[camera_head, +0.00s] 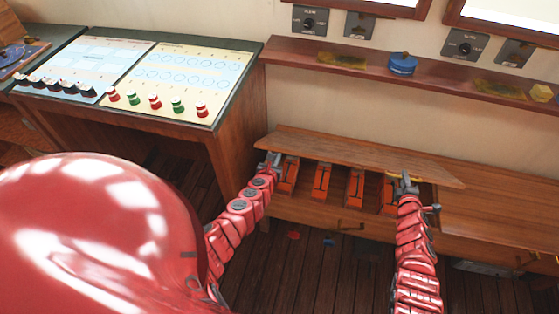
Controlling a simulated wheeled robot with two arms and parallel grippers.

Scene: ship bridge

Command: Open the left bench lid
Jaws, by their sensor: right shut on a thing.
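The left bench lid (345,152), a long wooden board, is tilted up off the bench box, with a dark gap under its front edge. Orange objects (321,181) stand in a row inside the open bench. My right gripper (404,183) is shut at the lid's front edge near its right end, by a yellowish handle mostly hidden by the fingers. My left gripper (270,161) is at the lid's left end, close to its edge. Its fingers are too small to tell open from shut.
The right bench top (500,222) lies flat beside it. A wall shelf (440,75) above the bench holds a blue round tin (402,64) and a yellow block (541,93). A chart desk (235,110) with red and green pieces stands left. Small red and blue items lie on the floor.

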